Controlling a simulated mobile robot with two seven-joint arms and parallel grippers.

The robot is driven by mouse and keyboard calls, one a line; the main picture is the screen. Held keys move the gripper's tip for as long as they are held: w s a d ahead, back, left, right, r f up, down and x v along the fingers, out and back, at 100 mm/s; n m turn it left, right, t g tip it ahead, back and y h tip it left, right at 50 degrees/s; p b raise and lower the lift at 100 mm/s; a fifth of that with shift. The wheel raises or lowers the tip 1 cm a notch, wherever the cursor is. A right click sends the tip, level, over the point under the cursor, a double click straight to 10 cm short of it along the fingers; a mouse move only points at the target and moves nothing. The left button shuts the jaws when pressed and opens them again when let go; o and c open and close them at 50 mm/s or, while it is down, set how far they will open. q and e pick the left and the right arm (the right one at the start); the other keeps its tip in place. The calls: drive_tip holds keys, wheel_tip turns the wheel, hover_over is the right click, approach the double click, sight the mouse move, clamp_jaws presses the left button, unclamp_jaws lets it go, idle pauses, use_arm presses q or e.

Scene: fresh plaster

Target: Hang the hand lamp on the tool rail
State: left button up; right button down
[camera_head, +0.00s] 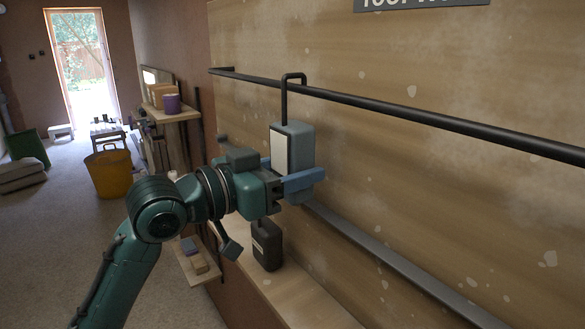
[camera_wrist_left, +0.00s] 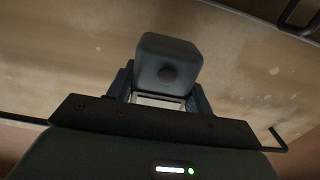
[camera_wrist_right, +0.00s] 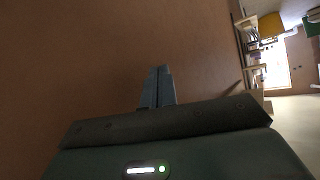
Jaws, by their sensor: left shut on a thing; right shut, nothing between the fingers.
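The hand lamp (camera_head: 298,145) is a grey-green box with a pale front panel and a black hook on top. It is upright in front of the plaster-marked board. My left gripper (camera_head: 290,180) is shut on its lower body with blue fingers. The lamp's base also shows between the fingers in the left wrist view (camera_wrist_left: 168,65). The hook's top stands slightly above the black tool rail (camera_head: 420,117), near its left end. I cannot tell whether the hook is over the rail or in front of it. My right gripper (camera_wrist_right: 158,88) is shut and empty, before a brown surface.
A dark container (camera_head: 267,245) stands on the wooden ledge (camera_head: 290,290) below the left gripper. A grey strip (camera_head: 400,265) runs along the board under the rail. A yellow bucket (camera_head: 110,173) and a shelf with a purple tin (camera_head: 172,104) are farther back left.

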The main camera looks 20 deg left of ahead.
use_arm(q)
drive_tip(key=o, duration=1.2)
use_arm(e)
drive_tip(key=shift+d+f, duration=0.1)
drive_tip(key=shift+f, duration=0.1)
use_arm(q)
drive_tip(key=shift+s+a+f, duration=0.1)
drive_tip(key=shift+s+a, duration=0.1)
drive_tip(key=shift+s, duration=0.05)
drive_tip(key=b+v, duration=0.2)
drive_tip(key=v, duration=0.5)
drive_tip(key=shift+f, duration=0.15)
drive_tip(key=b+v, duration=0.2)
drive_tip(key=b, duration=0.1)
drive_tip(key=b+v, duration=0.3)
drive_tip(key=shift+s+a+r, duration=0.15)
drive_tip(key=shift+s+r, duration=0.05)
drive_tip(key=shift+r, duration=0.05)
use_arm(e)
drive_tip(key=f, duration=0.1)
drive_tip(key=a+f, duration=0.1)
drive_tip(key=f+t+y, duration=0.1)
drive_tip(key=shift+w+a+m, duration=0.35)
drive_tip(key=shift+m, duration=0.05)
